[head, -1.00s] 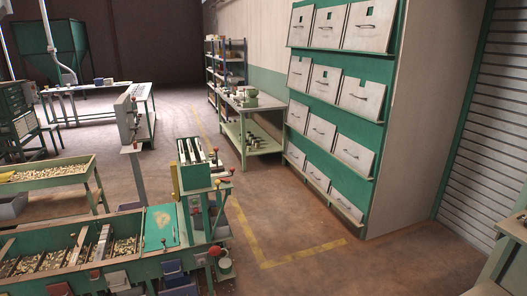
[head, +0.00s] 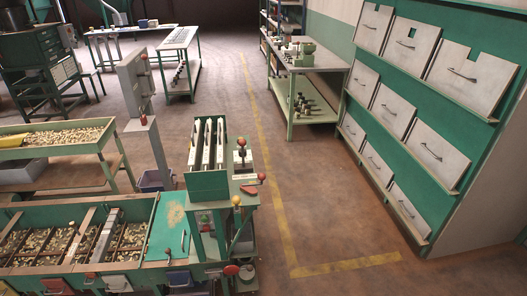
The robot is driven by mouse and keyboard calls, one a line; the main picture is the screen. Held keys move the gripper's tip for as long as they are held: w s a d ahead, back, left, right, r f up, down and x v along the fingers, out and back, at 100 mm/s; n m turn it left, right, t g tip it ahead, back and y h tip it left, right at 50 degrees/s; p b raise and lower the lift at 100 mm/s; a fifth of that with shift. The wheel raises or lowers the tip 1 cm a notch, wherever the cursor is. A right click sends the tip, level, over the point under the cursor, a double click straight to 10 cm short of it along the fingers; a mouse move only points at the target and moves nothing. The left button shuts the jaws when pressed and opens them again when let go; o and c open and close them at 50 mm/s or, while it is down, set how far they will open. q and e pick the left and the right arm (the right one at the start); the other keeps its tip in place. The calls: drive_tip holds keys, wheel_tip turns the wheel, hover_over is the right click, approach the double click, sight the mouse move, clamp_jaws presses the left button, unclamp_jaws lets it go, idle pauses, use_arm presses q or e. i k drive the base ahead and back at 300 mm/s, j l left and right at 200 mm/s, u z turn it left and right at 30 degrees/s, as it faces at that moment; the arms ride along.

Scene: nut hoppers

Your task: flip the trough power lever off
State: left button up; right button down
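The green trough (head: 75,245), with compartments of nuts, runs along the lower left. A grey control box on a post (head: 133,82) stands behind it, with a small red-tipped lever (head: 143,120) at its foot and a red part (head: 144,57) near its top. At the trough's right end is a green stand (head: 208,186) with a red-knobbed lever (head: 241,143), a yellow knob (head: 236,201) and red knobs low down (head: 231,270). I cannot tell which is the trough power lever or its position. Neither gripper is in view.
A green cabinet with grey bins (head: 432,142) fills the right. A workbench (head: 305,62) stands at the back centre. A nut tray table (head: 60,138) is behind the trough. The floor (head: 325,190) between stand and cabinet is clear, with a yellow line.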

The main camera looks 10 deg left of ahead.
sight(248, 188)
drive_tip(key=i+l+u, duration=0.2)
drive_tip(key=i, duration=0.15)
drive_tip(key=i+u, duration=0.2)
drive_tip(key=i, duration=0.2)
drive_tip(key=i+l+u, duration=0.2)
drive_tip(key=i, duration=0.15)
